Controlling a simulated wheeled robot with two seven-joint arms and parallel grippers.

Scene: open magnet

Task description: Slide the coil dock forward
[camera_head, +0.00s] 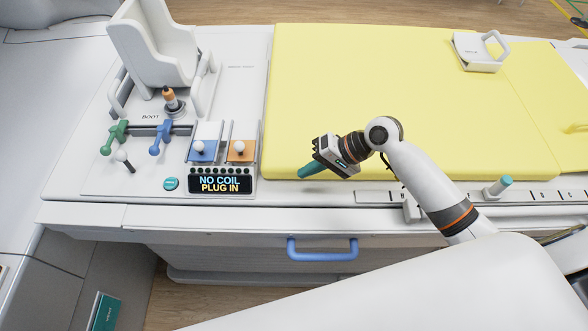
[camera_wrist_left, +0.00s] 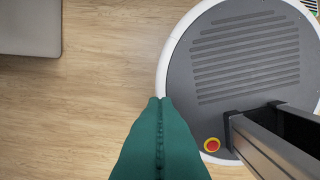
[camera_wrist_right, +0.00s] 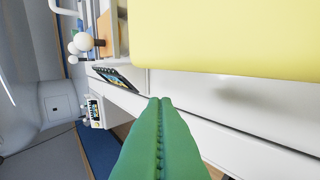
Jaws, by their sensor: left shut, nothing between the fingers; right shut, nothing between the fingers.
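I cannot tell for certain which part is the coil dock. In front are a slot with a green handle (camera_head: 115,135) and a blue handle (camera_head: 160,138). A display (camera_head: 220,184) reads "NO COIL PLUG IN". My right gripper (camera_head: 303,173) is shut and empty, over the yellow pad's front left edge, right of the display. Its shut fingers also show in the right wrist view (camera_wrist_right: 160,102). My left gripper (camera_wrist_left: 160,102) is shut and empty above the floor.
Blue (camera_head: 203,151) and orange (camera_head: 241,151) plates with white knobs sit behind the display. A yellow pad (camera_head: 380,90) covers most of the table. A blue handle bar (camera_head: 322,256) is on the table's front. A white handled block (camera_head: 476,55) lies far right.

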